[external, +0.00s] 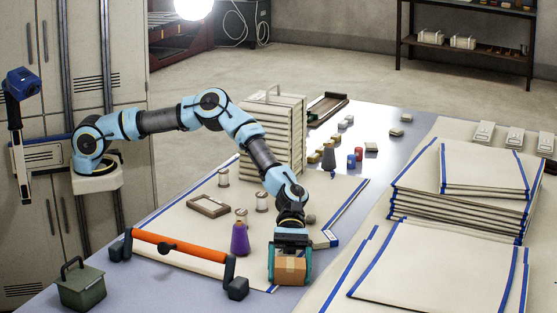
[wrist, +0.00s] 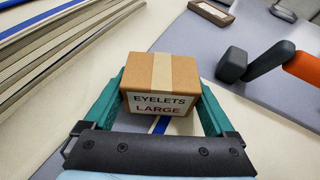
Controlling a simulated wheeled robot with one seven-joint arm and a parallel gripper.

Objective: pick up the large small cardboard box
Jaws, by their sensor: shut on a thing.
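The small cardboard box (external: 291,268) is brown with a strip of lighter tape over its top. In the wrist view the box (wrist: 161,76) has a white label reading "EYELETS LARGE". My gripper (external: 290,262) points down with its teal fingers on both sides of the box, near the front edge of the cloth. In the wrist view my gripper (wrist: 160,95) is shut on the box, one finger at its left and one at its right. I cannot tell whether the box is clear of the surface below.
An orange-handled bar (external: 180,250) and a purple bottle (external: 240,238) stand left of the box. A green weight (external: 81,287) is at the front left. Stacked folded cloths (external: 465,190) lie at right. A tall cloth stack (external: 285,130) stands behind the arm.

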